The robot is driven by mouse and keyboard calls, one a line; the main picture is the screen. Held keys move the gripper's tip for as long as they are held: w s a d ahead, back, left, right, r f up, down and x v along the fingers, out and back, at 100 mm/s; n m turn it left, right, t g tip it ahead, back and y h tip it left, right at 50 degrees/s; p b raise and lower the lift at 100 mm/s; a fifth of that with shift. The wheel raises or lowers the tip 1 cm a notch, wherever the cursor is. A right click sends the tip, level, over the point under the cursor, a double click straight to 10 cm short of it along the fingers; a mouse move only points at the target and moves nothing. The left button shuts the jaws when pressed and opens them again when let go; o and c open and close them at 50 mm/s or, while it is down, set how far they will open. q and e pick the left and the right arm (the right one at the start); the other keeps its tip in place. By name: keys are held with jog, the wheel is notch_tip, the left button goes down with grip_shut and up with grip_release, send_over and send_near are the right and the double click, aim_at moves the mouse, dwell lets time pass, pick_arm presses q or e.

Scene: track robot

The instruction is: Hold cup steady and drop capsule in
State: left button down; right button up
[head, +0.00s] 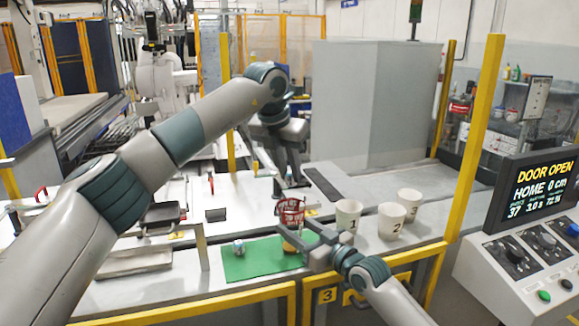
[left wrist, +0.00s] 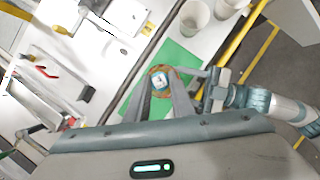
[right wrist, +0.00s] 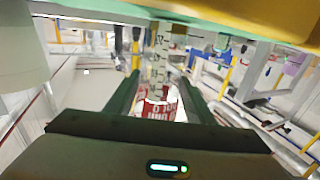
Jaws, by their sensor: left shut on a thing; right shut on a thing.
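A red cup (head: 290,211) with white lettering is above the far right part of the green mat. My right gripper (head: 295,233) is shut on the cup from the right. In the right wrist view its red side (right wrist: 156,106) shows between my fingers (right wrist: 161,92). My left gripper (head: 286,189) is over the cup, pointing down. In the left wrist view it is shut on a small white and blue capsule (left wrist: 160,79), which lines up with the brownish ring of the cup's rim. How far it is above or inside the rim I cannot tell.
A striped ball (head: 239,246) lies on the green mat (head: 255,266). White cups numbered 1 (head: 347,216) and 2 (head: 391,221) stand to the right, with another cup (head: 410,201) behind. A metal tray (head: 135,262) is at left. A yellow rail (head: 190,305) edges the table.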

pick_arm(q)
jog(key=shift+f, duration=2.7)
jog(key=c, duration=1.5)
grip_release()
jog(key=shift+o, duration=0.2)
jog(key=shift+r, duration=0.15)
jog(key=shift+r, duration=2.85)
